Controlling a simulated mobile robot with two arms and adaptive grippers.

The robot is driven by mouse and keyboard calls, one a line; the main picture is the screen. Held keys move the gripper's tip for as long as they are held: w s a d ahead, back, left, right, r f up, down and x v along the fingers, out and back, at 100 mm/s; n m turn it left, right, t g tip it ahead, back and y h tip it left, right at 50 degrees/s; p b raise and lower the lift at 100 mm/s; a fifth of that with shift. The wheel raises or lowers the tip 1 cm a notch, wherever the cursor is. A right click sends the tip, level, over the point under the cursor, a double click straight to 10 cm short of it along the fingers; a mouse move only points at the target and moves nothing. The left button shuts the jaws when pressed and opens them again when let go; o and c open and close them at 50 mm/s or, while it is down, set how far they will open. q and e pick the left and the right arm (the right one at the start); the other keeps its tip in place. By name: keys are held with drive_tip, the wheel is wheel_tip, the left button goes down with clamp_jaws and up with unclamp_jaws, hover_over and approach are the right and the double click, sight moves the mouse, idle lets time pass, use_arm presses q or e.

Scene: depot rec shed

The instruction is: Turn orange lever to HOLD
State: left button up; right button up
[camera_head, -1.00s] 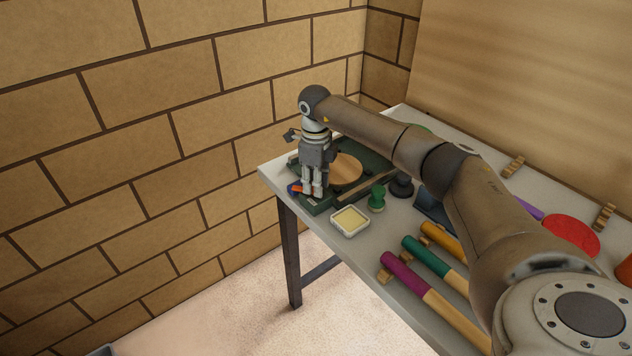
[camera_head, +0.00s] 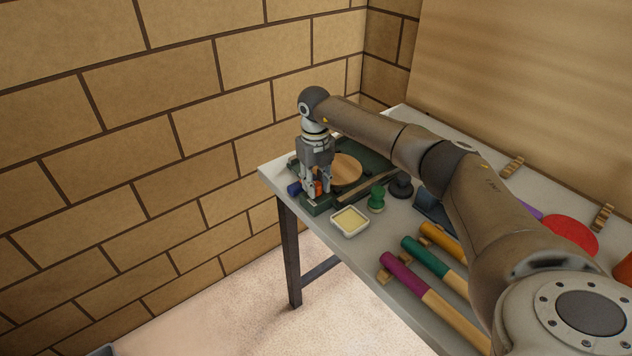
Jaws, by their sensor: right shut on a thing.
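The orange lever (camera_head: 319,188) shows as a small orange patch between the fingers of my right gripper (camera_head: 317,196), at the front left corner of a dark green board (camera_head: 350,197). My right gripper points down and is shut on the lever. The fingers hide most of the lever, and I cannot read a HOLD mark. A blue part (camera_head: 294,189) sits just left of the fingers. A round wooden disc (camera_head: 346,170) lies on the board. My left gripper is not in view.
On the grey table (camera_head: 400,222) stand a square cream dish (camera_head: 349,221), a green knob-like piece (camera_head: 376,198) and a dark one (camera_head: 401,186). Purple (camera_head: 401,269), green (camera_head: 424,250) and orange-yellow (camera_head: 440,236) handles lie to the right. A brick wall is close at left.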

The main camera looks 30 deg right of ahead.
drive_tip(key=shift+r, duration=0.1)
idle(0.3)
drive_tip(key=o, duration=1.1)
drive_tip(key=shift+c, duration=0.2)
wheel_tip(320, 180, up, 12)
drive_tip(key=shift+a, duration=0.1)
